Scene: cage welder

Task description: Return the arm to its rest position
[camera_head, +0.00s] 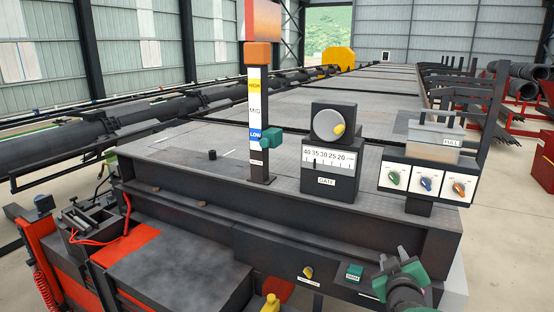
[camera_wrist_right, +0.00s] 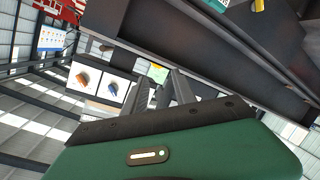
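My right gripper (camera_head: 393,257), green and dark grey, is at the lower right in the head view, in front of the machine's front panel. Its two fingers stand apart with nothing between them. In the right wrist view the fingers (camera_wrist_right: 162,88) also show with a gap, pointing towards the dark machine frame (camera_wrist_right: 215,50). The gripper touches no control that I can see. My left gripper and arm are not in view.
The welder's console carries a HIGH/MID/LOW post with a green slider handle (camera_head: 271,138) at LOW, a gate dial (camera_head: 328,125) and a three-knob box (camera_head: 424,183). A yellow knob (camera_head: 308,272) and green button (camera_head: 354,271) sit left of the gripper.

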